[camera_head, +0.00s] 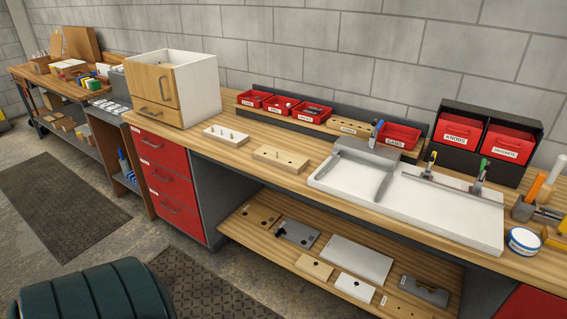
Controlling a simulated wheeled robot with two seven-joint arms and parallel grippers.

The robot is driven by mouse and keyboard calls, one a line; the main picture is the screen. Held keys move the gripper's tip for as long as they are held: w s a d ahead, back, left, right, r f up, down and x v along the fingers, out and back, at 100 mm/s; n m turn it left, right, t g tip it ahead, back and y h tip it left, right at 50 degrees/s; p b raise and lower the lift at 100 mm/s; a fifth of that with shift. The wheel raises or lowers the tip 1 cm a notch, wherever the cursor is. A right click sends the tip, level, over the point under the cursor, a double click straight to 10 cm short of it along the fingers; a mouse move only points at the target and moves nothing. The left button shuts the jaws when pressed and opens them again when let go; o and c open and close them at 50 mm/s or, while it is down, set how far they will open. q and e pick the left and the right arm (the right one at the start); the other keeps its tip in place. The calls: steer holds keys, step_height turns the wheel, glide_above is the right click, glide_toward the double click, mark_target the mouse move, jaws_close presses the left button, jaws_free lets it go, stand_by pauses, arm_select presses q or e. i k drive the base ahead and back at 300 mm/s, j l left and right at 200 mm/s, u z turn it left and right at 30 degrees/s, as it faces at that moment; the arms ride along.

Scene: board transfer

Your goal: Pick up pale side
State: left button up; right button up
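Several panels could be the pale side, and I cannot tell which one is meant. A pale wood board with holes (281,159) lies on the bench top. On the lower shelf lie a small pale wood panel (314,267), a white panel (355,288), a larger light grey panel (345,257) and darker metal plates (298,234). Another pale wood piece (347,127) sits on the raised back ledge. Neither of my grippers is in view.
A wood-fronted cabinet (155,84) stands at the bench's left end. Red bins (398,136) line the back. A white tray fixture (450,215) fills the right bench top. A dark ribbed rounded object (85,295) is at bottom left. Red drawers (170,180) flank the open shelf.

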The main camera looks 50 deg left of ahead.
mark_target(288, 161)
steer(key=i+j+u, duration=0.1)
steer(key=u, duration=0.3)
steer(key=i+u, duration=0.1)
steer(key=u, duration=0.25)
steer(key=i+u, duration=0.15)
steer(key=u, duration=0.25)
steer(key=i+u, duration=0.1)
steer(key=u, duration=0.25)
steer(key=i+l+u, duration=0.25)
steer(key=i, duration=0.35)
steer(key=i+l+u, duration=0.2)
steer(key=i+l, duration=0.3)
steer(key=j+z, duration=0.45)
steer(key=k+j+z, duration=0.15)
steer(key=z, duration=0.3)
steer(key=k+j+z, duration=0.2)
steer(key=z, duration=0.25)
steer(key=j, duration=0.05)
